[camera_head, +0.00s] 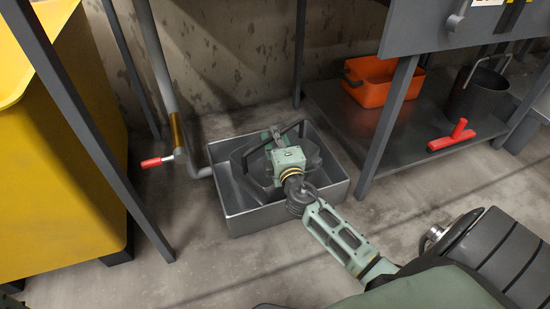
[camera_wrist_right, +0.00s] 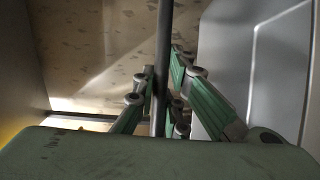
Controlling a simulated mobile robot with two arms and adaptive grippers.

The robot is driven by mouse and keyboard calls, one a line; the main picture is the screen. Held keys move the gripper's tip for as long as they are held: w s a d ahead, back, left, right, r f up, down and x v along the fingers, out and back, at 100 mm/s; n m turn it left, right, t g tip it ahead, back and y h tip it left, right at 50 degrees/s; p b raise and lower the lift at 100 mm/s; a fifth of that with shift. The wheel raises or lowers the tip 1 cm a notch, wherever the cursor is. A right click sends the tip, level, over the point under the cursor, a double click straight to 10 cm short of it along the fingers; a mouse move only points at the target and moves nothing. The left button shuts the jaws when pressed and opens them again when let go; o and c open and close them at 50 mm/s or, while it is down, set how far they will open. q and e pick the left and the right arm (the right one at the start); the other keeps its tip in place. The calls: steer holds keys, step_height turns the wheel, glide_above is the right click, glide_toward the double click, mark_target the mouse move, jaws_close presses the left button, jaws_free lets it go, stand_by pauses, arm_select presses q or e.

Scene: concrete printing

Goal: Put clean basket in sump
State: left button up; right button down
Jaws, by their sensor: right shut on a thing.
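The sump (camera_head: 246,223) is a grey metal open-top box on the floor in the head view. A dark grey basket (camera_head: 245,161) with a bar handle (camera_head: 290,129) sits inside the sump's outline, partly hidden by my right gripper. My right gripper (camera_head: 276,138) is above the basket and shut on its handle. In the right wrist view the green fingers (camera_wrist_right: 163,92) close around the dark handle bar (camera_wrist_right: 163,50). I cannot tell whether the basket rests on the sump's bottom. My left gripper is not in view.
A yellow container (camera_head: 50,180) is at left. On a low shelf (camera_head: 400,140) at right are an orange basket (camera_head: 375,85), a dark bucket (camera_head: 480,95) and a red tool (camera_head: 452,138). Frame legs flank the sump.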

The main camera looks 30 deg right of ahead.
step_height(320, 180, down, 5)
steer(key=b, duration=0.3)
steer(key=shift+r+b, duration=0.1)
steer(key=shift+b, duration=0.2)
steer(key=c, duration=2.3)
jaws_free()
steer(key=shift+f, duration=0.2)
steer(key=o, duration=0.5)
steer(key=shift+o, duration=0.2)
steer(key=shift+r, duration=0.15)
